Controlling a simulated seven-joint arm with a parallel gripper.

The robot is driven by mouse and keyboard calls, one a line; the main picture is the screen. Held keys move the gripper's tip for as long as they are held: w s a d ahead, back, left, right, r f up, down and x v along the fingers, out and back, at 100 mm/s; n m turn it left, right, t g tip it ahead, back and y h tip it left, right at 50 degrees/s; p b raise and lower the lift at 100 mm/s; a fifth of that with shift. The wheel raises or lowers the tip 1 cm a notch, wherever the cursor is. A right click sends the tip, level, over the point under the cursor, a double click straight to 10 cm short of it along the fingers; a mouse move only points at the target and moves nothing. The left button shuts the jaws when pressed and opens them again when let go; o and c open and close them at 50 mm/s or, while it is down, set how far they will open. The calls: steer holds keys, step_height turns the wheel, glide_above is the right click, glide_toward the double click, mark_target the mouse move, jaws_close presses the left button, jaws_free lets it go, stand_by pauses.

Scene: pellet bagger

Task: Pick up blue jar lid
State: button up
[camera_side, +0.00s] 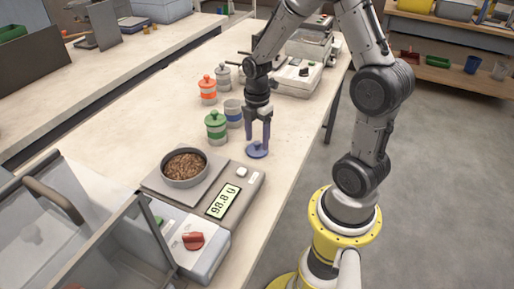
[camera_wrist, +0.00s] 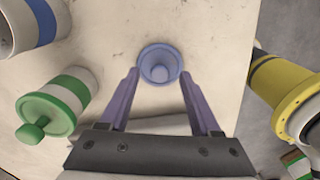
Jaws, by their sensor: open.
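The blue jar lid (camera_side: 257,152) lies on the bench, knob up, close to the bench's right edge. In the wrist view the lid (camera_wrist: 160,65) sits at the top middle, between the tips of my fingers. My gripper (camera_side: 258,143) points down over the lid with its fingers apart and nothing held. In the wrist view my gripper (camera_wrist: 159,75) has one finger on each side of the lid. I cannot tell whether the fingertips touch its rim.
A green-lidded jar (camera_side: 216,127) and an open blue-banded jar (camera_side: 233,112) stand left of my gripper. Orange (camera_side: 208,90) and grey (camera_side: 223,76) lidded jars stand farther back. A scale (camera_side: 243,195) with a pellet bowl (camera_side: 184,181) is in front. Bare bench lies around the lid.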

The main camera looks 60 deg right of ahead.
steer(key=shift+f, duration=0.85)
jaws_close()
steer(key=shift+r, duration=0.1)
